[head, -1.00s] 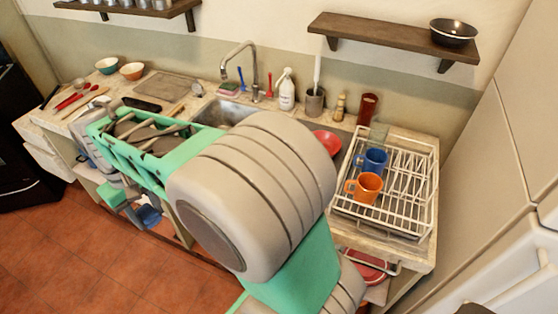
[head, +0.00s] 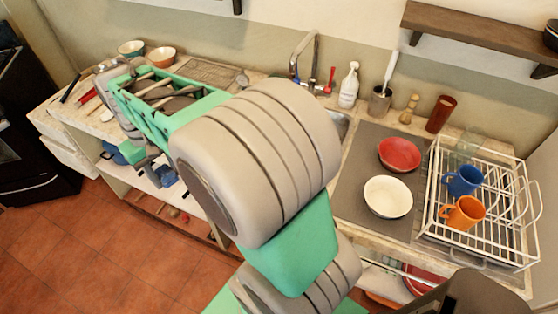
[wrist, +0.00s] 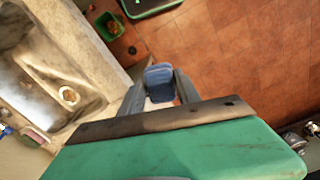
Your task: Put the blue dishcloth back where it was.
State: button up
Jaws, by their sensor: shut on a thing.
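The blue dishcloth (wrist: 160,82) is a small folded bundle between the fingers of my gripper (wrist: 160,98) in the wrist view. The fingers are shut on it, and it hangs over the floor, in front of the counter edge. In the head view the dishcloth (head: 168,177) shows as a small blue patch below my gripper (head: 160,165), in front of the counter's lower shelf. My arm hides much of the counter front and most of the sink. The sink basin with its drain (wrist: 68,96) shows in the wrist view.
The counter holds a red bowl (head: 400,153), a white bowl (head: 388,197) and a white dish rack (head: 480,237) with blue and orange mugs. A metal rail (head: 400,268) runs below the counter front at right. A green bin (wrist: 108,26) stands on the floor. A wall shelf (head: 470,32) hangs above.

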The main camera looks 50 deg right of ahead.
jog(key=s+d+f+m+b, duration=0.1)
jog(key=s+d+m+b, duration=0.15)
jog(key=s+d, duration=0.65)
jog(key=s+d+f+m+b, duration=0.1)
jog(key=s+d+m, duration=0.35)
jog(key=d, duration=0.95)
jog(key=s+d+f+m+b, duration=0.1)
jog(key=s+d+m+b, duration=0.15)
jog(key=s, duration=1.05)
jog(key=s+d+m+b, duration=0.1)
jog(key=s+d, duration=0.3)
jog(key=s, duration=0.8)
jog(key=p, duration=0.4)
send_over(355, 175)
jog(key=shift+n, duration=0.25)
jog(key=f, duration=0.8)
jog(key=shift+s+a+f, duration=0.15)
jog(key=shift+a+f, duration=0.15)
jog(key=shift+f, duration=0.05)
jog(key=shift+d+f, duration=0.2)
jog(key=shift+f, duration=0.1)
jog(key=shift+w+d+f, duration=0.1)
jog(key=shift+f, duration=0.8)
jog(key=shift+w+d+f, duration=0.1)
jog(key=shift+f, duration=0.8)
